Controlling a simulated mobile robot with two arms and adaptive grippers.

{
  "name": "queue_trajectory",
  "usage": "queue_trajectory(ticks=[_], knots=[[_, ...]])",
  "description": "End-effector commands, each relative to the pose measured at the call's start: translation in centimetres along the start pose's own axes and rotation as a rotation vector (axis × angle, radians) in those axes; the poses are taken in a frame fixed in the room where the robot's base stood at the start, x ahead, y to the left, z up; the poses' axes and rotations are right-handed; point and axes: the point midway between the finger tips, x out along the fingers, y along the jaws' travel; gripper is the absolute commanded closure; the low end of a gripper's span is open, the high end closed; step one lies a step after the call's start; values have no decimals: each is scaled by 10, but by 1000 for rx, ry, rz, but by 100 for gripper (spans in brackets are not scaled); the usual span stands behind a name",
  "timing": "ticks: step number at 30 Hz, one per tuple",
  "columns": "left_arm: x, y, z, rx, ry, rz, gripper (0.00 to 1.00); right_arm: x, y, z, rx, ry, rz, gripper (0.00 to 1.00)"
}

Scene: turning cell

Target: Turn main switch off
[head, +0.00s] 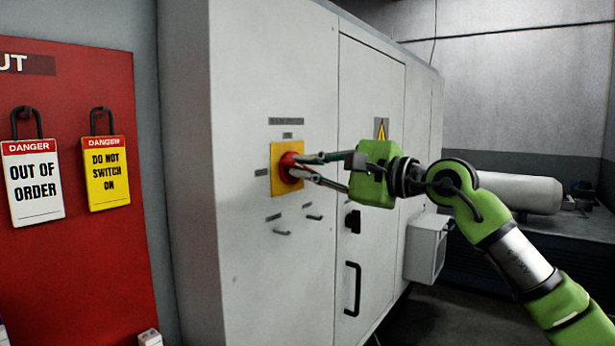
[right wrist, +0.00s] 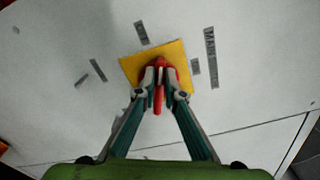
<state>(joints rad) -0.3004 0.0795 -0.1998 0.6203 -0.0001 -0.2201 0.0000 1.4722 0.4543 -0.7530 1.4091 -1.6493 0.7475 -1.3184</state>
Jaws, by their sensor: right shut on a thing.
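The main switch is a red rotary knob (head: 289,168) on a yellow square plate (head: 276,182), set in the front of a grey cabinet (head: 262,70). My right gripper (head: 296,164) comes in from the right with its fingers shut on the red knob. In the right wrist view the fingertips (right wrist: 160,88) close on both sides of the knob's red handle (right wrist: 158,105), over the yellow plate (right wrist: 133,68). The fingers hide part of the knob. My left gripper is not in view.
A red lockout board (head: 75,255) at left carries an "OUT OF ORDER" tag (head: 35,190) and a "DO NOT SWITCH ON" tag (head: 106,182). The cabinet door has a black handle (head: 352,289) and a latch (head: 352,221). A grey box (head: 425,248) juts out at right.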

Motion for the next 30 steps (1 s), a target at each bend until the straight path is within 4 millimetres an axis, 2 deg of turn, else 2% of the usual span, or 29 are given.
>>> queue_trajectory(ticks=[3, 15, 30], knots=[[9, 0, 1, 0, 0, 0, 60, 0, 4, 0, -101, -1, -1, 100], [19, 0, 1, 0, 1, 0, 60, 0, 9, -2, -345, 0, 1, 100], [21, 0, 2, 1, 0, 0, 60, 0, 10, -2, -414, 0, 2, 100]])
